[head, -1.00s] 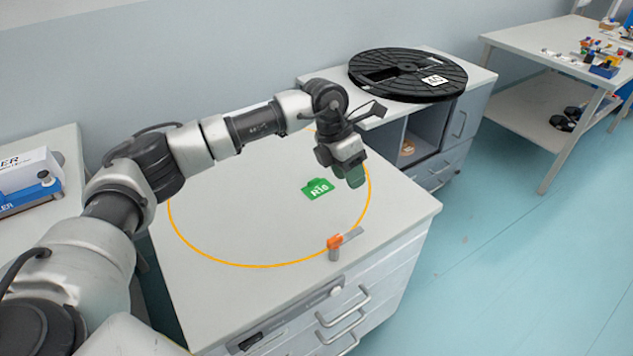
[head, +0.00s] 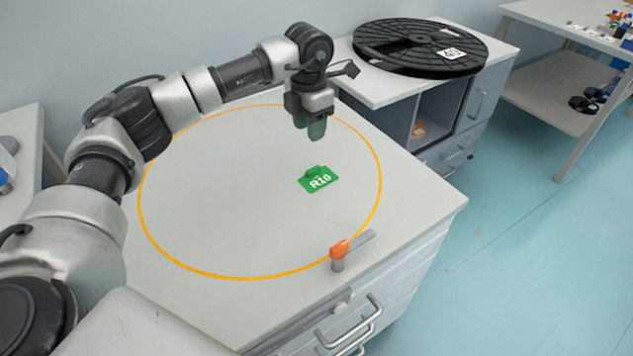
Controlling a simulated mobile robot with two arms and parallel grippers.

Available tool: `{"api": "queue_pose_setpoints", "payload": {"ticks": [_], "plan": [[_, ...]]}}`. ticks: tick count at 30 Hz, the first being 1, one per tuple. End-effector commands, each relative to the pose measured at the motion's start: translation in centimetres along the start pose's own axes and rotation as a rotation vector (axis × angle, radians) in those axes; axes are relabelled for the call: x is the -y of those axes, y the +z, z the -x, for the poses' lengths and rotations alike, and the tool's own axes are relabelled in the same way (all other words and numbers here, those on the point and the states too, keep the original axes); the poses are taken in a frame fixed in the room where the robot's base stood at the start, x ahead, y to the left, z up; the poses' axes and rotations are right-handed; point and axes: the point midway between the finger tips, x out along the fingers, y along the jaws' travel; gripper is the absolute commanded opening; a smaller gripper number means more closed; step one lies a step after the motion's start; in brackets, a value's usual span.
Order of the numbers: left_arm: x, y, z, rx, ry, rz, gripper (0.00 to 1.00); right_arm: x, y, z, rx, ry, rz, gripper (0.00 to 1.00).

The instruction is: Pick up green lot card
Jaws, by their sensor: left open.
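The green lot card (head: 319,181), marked R10 in white with a raised tab on its far edge, lies on the worktop inside the yellow ring, right of its centre. My left gripper (head: 309,126) hangs above the worktop with its fingers pointing down. It is open and empty, above and behind the card in the picture, apart from it. My right gripper is not in the head view.
An orange-topped post with a grey lever (head: 340,250) stands at the ring's front right. A black reel (head: 420,46) labelled 40 lies on the cabinet behind. A cluttered table (head: 565,25) is at the far right. The worktop around the card is clear.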

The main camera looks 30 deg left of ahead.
Motion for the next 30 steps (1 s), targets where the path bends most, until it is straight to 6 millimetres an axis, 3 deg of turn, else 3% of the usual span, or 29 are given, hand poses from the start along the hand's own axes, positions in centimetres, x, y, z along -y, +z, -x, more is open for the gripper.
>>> {"api": "queue_pose_setpoints", "payload": {"ticks": [9, 15, 23, 30], "plan": [[0.0, -0.1, -3.6, -0.003, -0.002, 0.000, 0.43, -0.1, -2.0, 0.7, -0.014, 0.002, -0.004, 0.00], [0.0, 0.0, -6.4, 0.000, -0.001, -0.001, 0.43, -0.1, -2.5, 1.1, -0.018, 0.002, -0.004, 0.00], [0.1, -0.3, -8.1, -0.001, -0.001, -0.001, 0.43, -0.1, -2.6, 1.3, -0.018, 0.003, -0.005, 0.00], [0.1, -0.6, -11.6, -0.001, -0.001, 0.000, 0.43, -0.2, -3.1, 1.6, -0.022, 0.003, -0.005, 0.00]]}}
